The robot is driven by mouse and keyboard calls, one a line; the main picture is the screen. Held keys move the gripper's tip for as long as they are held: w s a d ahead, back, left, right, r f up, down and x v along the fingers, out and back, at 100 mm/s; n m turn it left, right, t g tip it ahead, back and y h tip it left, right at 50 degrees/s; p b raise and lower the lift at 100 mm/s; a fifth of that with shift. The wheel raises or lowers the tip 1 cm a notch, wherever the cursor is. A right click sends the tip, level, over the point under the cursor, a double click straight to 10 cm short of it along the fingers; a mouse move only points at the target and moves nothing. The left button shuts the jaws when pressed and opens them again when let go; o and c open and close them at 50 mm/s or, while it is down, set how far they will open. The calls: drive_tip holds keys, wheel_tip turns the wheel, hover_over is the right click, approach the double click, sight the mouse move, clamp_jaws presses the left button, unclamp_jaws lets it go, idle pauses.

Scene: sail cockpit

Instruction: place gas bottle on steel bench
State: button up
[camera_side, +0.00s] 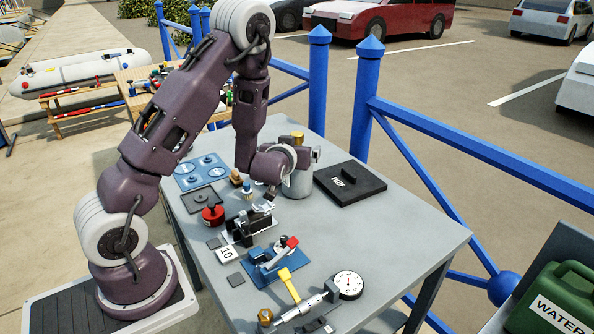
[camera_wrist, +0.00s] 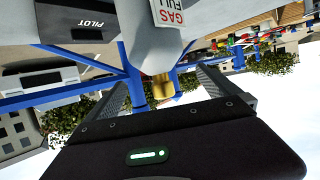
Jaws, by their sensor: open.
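The gas bottle (camera_side: 299,184) is a pale grey cylinder with a brass top. It appears to stand upright on the grey steel bench (camera_side: 400,235), towards the back, partly hidden by my wrist. In the wrist view the bottle (camera_wrist: 185,45) shows upside down, with a red-lettered GAS FULL label and its brass valve pointing down in the picture. My gripper (camera_wrist: 165,85) is open, with one finger on each side of the valve in that picture. I cannot tell whether either finger touches the bottle. The fingers are hard to make out in the side view.
A black PILOT case (camera_side: 349,184) lies right of the bottle. A red knob (camera_side: 213,214), a blue clamp-like device (camera_side: 272,262), a dial gauge (camera_side: 348,285) and blue plates (camera_side: 201,170) occupy the left and front. The bench's right side is clear. Blue railing (camera_side: 362,98) runs behind.

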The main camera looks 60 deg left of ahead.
drive_tip(key=shift+r, duration=0.9)
drive_tip(key=shift+a+f+t+y, duration=0.1)
drive_tip(key=shift+f+t+y, duration=0.05)
drive_tip(key=shift+t+y, duration=0.15)
wheel_tip(320, 180, down, 5)
drive_tip(key=shift+a+f, duration=0.1)
drive_tip(key=shift+f, duration=0.05)
drive_tip(key=shift+w+a+f, duration=0.2)
drive_tip(key=shift+f, duration=0.05)
drive_tip(key=x, duration=0.6)
drive_tip(key=shift+w, duration=0.3)
drive_tip(key=c, duration=2)
drive_tip(key=shift+r, duration=0.1)
